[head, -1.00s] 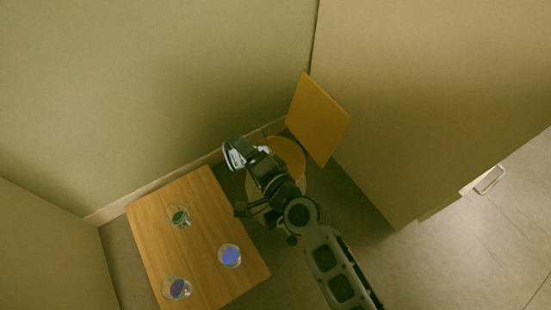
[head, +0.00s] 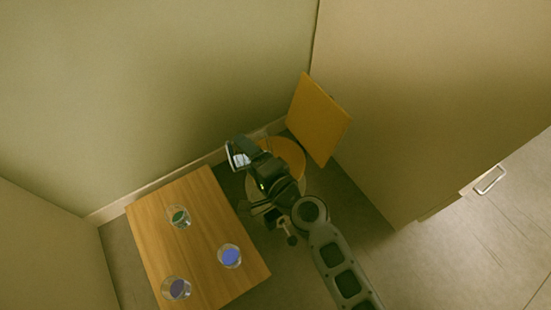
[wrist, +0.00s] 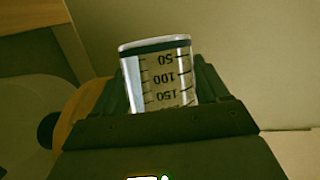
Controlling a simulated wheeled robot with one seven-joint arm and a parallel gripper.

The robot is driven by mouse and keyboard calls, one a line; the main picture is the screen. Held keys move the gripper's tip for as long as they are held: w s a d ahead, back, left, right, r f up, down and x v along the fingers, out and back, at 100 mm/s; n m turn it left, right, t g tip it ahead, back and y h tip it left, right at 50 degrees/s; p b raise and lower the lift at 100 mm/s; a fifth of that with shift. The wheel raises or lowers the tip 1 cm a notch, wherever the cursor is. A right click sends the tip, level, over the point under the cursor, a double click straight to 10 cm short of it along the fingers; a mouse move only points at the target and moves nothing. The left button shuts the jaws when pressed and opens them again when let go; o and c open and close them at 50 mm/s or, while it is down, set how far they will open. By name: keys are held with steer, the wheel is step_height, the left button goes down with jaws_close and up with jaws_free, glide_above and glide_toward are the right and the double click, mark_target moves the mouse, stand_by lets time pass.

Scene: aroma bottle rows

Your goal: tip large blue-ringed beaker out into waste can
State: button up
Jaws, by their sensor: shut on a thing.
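My gripper (head: 247,155) is shut on a clear beaker (head: 238,158) and holds it up in the air. In the wrist view the beaker (wrist: 162,75) sits between the fingers, with a dark bluish band at its visible end and upside-down volume marks. I cannot tell how much is inside it. A round orange and pale can (head: 290,152), seemingly the waste can, stands on the floor just right of and partly behind my gripper. My arm hides much of it. Its orange curve also shows at the left of the wrist view (wrist: 68,112).
A wooden table (head: 200,200) at left bears a beaker with green content (head: 180,217) and two with blue-violet content (head: 230,256) (head: 176,289). An orange panel (head: 318,118) stands behind the can. Walls close in behind and at right; open floor lies at lower right.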

stand_by(0.3)
steer(key=shift+d+r+m, duration=0.15)
steer(key=shift+d+m, duration=0.1)
steer(key=shift+m, duration=0.35)
steer(key=shift+w+y, duration=0.1)
steer(key=shift+y, duration=0.2)
steer(key=shift+d+r+m, duration=0.1)
steer(key=shift+d+m, duration=0.1)
steer(key=shift+m, duration=0.4)
steer(key=shift+w+d+f+m+t+y, duration=0.15)
steer(key=shift+d+f+m+t+y, duration=0.2)
steer(key=shift+m, duration=0.25)
steer(key=shift+r, duration=0.1)
